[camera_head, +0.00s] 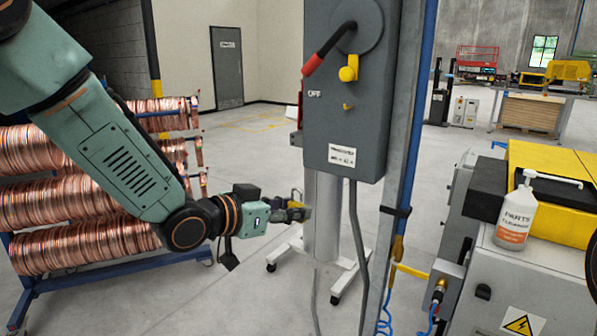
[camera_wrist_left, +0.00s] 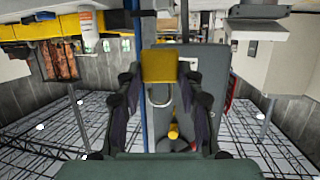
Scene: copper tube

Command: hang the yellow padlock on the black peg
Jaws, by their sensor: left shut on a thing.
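In the left wrist view, which looks upside down, the yellow padlock (camera_wrist_left: 159,66) sits between the fingers of my left gripper (camera_wrist_left: 160,88), its silver shackle showing in front of the grey box. I cannot make out the black peg for certain. My right gripper is not in view.
The grey switch box (camera_head: 343,130) has a red-tipped lever (camera_head: 328,48), a yellow fitting (camera_head: 349,69) and a small yellow hook (camera_head: 347,107). Copper coils (camera_head: 75,205) are at left. A cleaner bottle (camera_head: 515,215) stands on a machine at right. Open floor lies behind.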

